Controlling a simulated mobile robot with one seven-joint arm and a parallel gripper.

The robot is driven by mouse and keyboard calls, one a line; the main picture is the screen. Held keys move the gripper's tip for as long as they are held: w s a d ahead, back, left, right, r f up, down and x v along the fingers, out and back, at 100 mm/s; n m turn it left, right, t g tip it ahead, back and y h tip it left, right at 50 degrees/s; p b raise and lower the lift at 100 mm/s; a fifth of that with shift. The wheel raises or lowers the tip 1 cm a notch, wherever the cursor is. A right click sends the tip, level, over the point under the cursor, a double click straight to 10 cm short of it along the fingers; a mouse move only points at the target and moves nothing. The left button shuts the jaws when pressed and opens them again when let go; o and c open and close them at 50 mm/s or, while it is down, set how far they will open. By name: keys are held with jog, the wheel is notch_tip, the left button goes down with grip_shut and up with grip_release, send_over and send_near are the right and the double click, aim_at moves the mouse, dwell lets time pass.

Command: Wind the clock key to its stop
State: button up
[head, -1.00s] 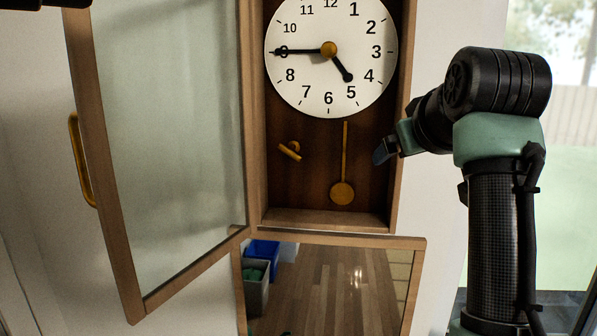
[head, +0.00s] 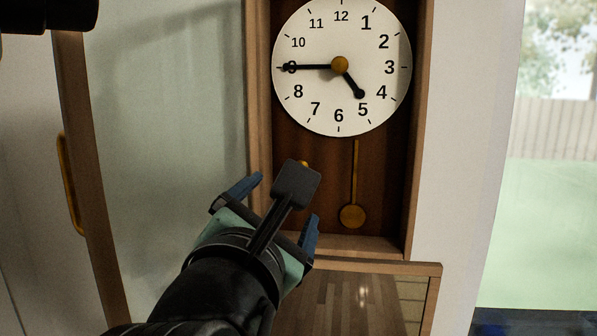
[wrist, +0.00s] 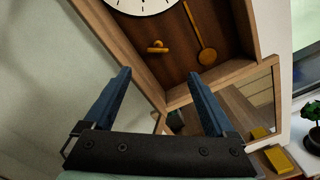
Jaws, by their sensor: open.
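The clock (head: 340,110) is a wooden case with a white dial and a brass pendulum (head: 352,215). Its brass key (wrist: 157,47) shows in the wrist view on the dark back panel, left of the pendulum. In the head view only a small bit of the key (head: 304,164) shows, the rest hidden behind my gripper. My gripper (head: 276,210) is open, its two blue fingers wide apart and empty. In the wrist view the key lies beyond and above the fingertips (wrist: 160,75), apart from them.
The glazed clock door (head: 165,160) stands open on the left, with a brass handle (head: 70,185). A wood-framed mirror (head: 385,295) is below the case. In the wrist view a potted plant (wrist: 311,118) and a yellow object (wrist: 279,158) are at the lower right.

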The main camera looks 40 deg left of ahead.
jog(key=p+x, duration=0.6)
jog(key=x, duration=0.6)
jog(key=shift+a+n+p, duration=0.3)
jog(key=shift+a+n, duration=0.05)
jog(key=shift+n, duration=0.05)
jog(key=shift+r, duration=0.1)
jog(key=c, duration=1.4)
